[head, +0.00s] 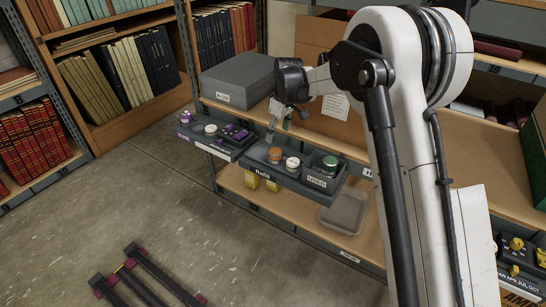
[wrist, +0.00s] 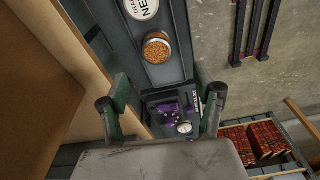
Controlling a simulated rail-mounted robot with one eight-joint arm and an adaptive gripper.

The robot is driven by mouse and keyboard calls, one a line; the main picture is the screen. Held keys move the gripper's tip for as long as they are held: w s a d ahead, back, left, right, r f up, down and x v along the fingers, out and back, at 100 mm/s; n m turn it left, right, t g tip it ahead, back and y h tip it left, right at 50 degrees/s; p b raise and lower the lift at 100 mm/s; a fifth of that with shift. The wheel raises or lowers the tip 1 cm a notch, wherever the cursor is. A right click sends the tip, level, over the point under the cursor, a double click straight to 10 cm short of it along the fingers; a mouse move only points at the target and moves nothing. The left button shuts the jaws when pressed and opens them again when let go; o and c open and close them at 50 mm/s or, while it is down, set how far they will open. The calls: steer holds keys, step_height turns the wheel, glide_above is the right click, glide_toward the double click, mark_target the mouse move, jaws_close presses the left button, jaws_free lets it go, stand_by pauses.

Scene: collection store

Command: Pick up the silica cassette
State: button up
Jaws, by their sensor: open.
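A round cassette filled with orange beads, which looks like the silica cassette (head: 274,155), sits in the grey tray marked Refill (head: 262,171). The orange cassette also shows in the wrist view (wrist: 157,50), at upper centre. My gripper (head: 283,112) is above and slightly behind the tray in the head view, apart from the cassette. In the wrist view my gripper (wrist: 165,100) has its two green-padded fingers wide apart with nothing between them. The cassette lies beyond the fingers, toward the picture's top.
A white-topped round item (head: 292,163) and a box marked USED (head: 319,177) holding a green-topped item stand right of the cassette. A tray with purple items (head: 232,136) is to the left. A grey box (head: 238,80) stands on the shelf behind. The floor in front is mostly clear.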

mark_target(275, 151)
steer(key=f, duration=0.3)
steer(key=f+b, duration=0.1)
steer(key=f, duration=0.1)
steer(key=shift+w+a+f, duration=0.3)
steer(key=shift+a, duration=0.05)
steer(key=shift+w+a+f+b, duration=0.15)
steer(key=shift+f+b, duration=0.1)
steer(key=shift+f, duration=0.65)
steer(key=shift+w+d+f+b, duration=0.15)
steer(key=shift+f+b, duration=0.15)
steer(key=shift+f, duration=0.55)
steer(key=shift+w+a+f+b, duration=0.15)
steer(key=shift+f+b, duration=0.1)
steer(key=shift+f, duration=0.65)
steer(key=c, duration=1.3)
steer(key=shift+o, duration=0.2)
steer(key=shift+r, duration=0.15)
